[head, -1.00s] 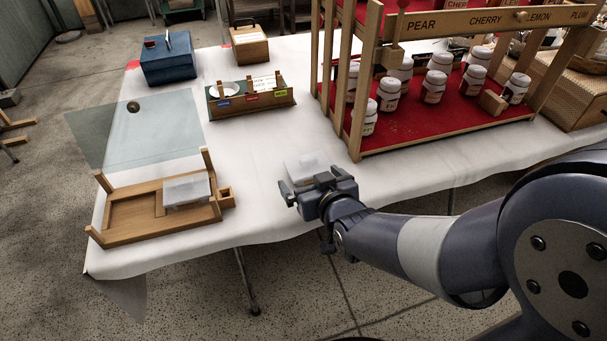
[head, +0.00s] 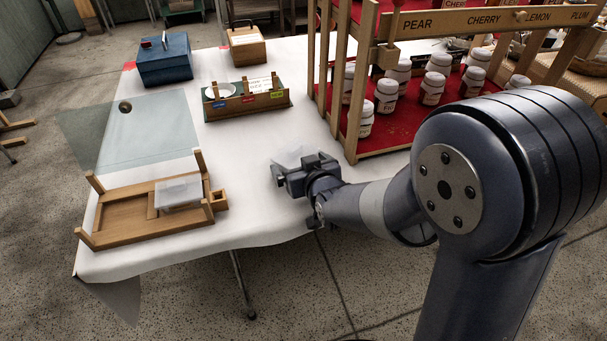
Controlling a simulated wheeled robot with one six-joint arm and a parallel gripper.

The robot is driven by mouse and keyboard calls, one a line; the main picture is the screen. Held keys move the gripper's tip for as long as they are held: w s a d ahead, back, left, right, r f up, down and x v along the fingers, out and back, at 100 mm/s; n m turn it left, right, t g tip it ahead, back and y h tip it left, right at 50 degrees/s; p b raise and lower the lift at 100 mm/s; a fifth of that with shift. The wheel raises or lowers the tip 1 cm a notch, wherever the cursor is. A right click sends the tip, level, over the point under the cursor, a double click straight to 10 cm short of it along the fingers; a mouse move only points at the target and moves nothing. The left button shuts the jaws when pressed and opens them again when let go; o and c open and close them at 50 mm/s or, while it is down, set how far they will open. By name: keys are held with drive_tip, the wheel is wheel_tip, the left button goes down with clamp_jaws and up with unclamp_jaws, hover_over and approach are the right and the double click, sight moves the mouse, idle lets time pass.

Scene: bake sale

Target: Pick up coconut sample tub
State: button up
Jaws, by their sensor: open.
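A pale, see-through tub (head: 287,157) is on the white tablecloth, partly hidden behind my gripper. A second translucent tub with a whitish lid (head: 178,191) sits at the right end of a wooden tray (head: 122,228) near the table's front left. No label is readable on either tub, so I cannot tell which is coconut. My gripper (head: 297,171) is open and low over the cloth, just in front of the first tub. The fingers look close to that tub, but I cannot tell whether they touch it or reach around it.
A wooden rack (head: 352,120) with white jars on red shelves stands right of my gripper. A clear panel (head: 150,130) is behind the tray. A green and wood box (head: 247,103), a blue box (head: 165,62) and a wooden box (head: 248,46) stand farther back. Cloth between is clear.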

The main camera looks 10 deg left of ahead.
drive_tip(key=shift+c, duration=0.3)
drive_tip(key=c, duration=0.7)
wheel_tip(320, 180, up, 10)
drive_tip(key=shift+r+p, duration=0.1)
drive_tip(key=shift+p, duration=1.15)
drive_tip(key=shift+s+d, duration=0.1)
drive_tip(key=shift+s, duration=0.05)
